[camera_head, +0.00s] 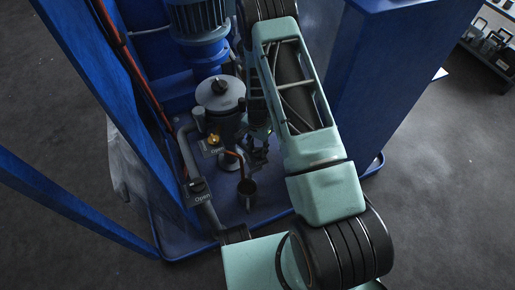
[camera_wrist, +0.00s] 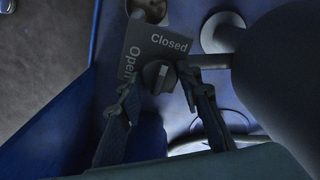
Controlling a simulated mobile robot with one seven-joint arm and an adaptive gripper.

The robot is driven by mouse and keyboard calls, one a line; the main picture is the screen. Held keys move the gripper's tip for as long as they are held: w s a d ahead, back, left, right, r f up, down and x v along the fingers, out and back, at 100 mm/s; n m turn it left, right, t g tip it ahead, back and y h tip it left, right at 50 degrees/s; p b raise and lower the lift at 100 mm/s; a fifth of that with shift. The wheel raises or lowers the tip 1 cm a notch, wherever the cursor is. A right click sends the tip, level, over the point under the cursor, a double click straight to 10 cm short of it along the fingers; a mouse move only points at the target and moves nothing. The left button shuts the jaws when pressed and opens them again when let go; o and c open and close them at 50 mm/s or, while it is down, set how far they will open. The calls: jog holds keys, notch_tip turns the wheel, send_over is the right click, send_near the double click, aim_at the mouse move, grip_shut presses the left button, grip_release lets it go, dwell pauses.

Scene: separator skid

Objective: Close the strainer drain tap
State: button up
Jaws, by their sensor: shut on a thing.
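In the wrist view the drain tap's dark round knob (camera_wrist: 158,76) has a raised bar across it. It sits on a dark plate (camera_wrist: 140,42) marked "Closed" along the upper right and "Open" down the left. My gripper (camera_wrist: 157,88) has one finger on each side of the knob and is shut on it. The bar's exact pointing is hard to read in the dim light. In the head view my gripper (camera_head: 257,152) is low beside the grey-lidded strainer (camera_head: 220,94), and it hides the tap there.
Another black knob (camera_head: 197,185) with an "Open" label sits on a grey pipe. A brass fitting (camera_head: 213,138), a blue motor (camera_head: 199,18) and blue frame posts (camera_head: 122,95) crowd the skid. Open floor lies outside.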

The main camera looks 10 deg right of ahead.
aim_at(258, 149)
jog(key=o, duration=1.2)
jog(key=shift+c, duration=0.2)
notch_tip(258, 149, up, 12)
